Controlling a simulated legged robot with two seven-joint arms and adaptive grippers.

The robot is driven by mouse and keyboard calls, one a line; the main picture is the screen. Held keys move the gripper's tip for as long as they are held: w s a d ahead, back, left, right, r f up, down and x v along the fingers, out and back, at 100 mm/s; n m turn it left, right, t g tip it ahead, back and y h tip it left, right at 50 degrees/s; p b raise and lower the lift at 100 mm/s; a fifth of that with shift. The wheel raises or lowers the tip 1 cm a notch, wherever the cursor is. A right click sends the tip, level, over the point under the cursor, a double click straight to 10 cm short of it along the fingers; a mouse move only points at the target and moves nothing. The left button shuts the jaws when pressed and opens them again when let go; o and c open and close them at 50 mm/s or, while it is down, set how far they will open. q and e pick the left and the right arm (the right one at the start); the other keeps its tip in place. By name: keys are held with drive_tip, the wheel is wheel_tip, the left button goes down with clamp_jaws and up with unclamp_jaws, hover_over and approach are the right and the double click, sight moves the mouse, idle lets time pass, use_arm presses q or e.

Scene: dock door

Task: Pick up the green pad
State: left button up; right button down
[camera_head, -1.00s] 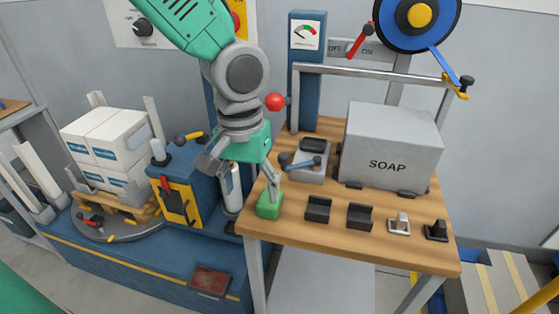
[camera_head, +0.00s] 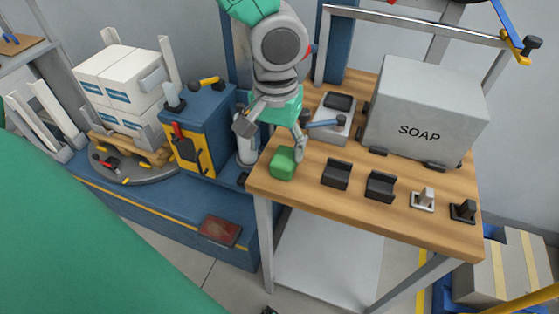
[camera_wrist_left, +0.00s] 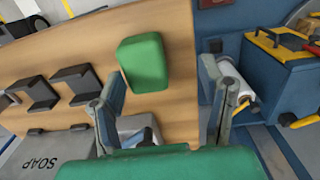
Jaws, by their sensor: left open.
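The green pad (camera_head: 283,163) is a small rounded block on the left front corner of the wooden table (camera_head: 330,222). My left gripper (camera_head: 272,139) is open above that corner, one finger close beside the pad and the other out past the table's left edge. In the left wrist view the pad (camera_wrist_left: 144,62) lies beyond the spread fingers of the gripper (camera_wrist_left: 162,88), nothing between them. I cannot tell whether a finger touches the pad. My right gripper is not in view.
Two black holders (camera_head: 358,180) stand right of the pad. A grey device with a blue lever (camera_head: 326,121) and the SOAP box (camera_head: 425,115) stand behind. A blue cabinet (camera_head: 205,130) is left of the table. A metal rail (camera_head: 420,25) spans the table's back.

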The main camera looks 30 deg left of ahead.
sight(286, 157)
use_arm(q)
drive_tip(key=d+f, duration=0.1)
drive_tip(key=d+f+b, duration=0.1)
drive_tip(key=f, duration=0.1)
drive_tip(key=shift+f, duration=0.3)
drive_tip(key=shift+w+d, duration=0.2)
drive_tip(key=shift+d, duration=0.25)
drive_tip(key=shift+s+r, duration=0.1)
drive_tip(key=shift+a, duration=0.8)
drive_tip(key=c, duration=1)
drive_tip(key=shift+a, duration=0.2)
drive_tip(key=shift+c, duration=0.2)
drive_tip(key=shift+d, duration=0.55)
drive_tip(key=shift+c, duration=0.5)
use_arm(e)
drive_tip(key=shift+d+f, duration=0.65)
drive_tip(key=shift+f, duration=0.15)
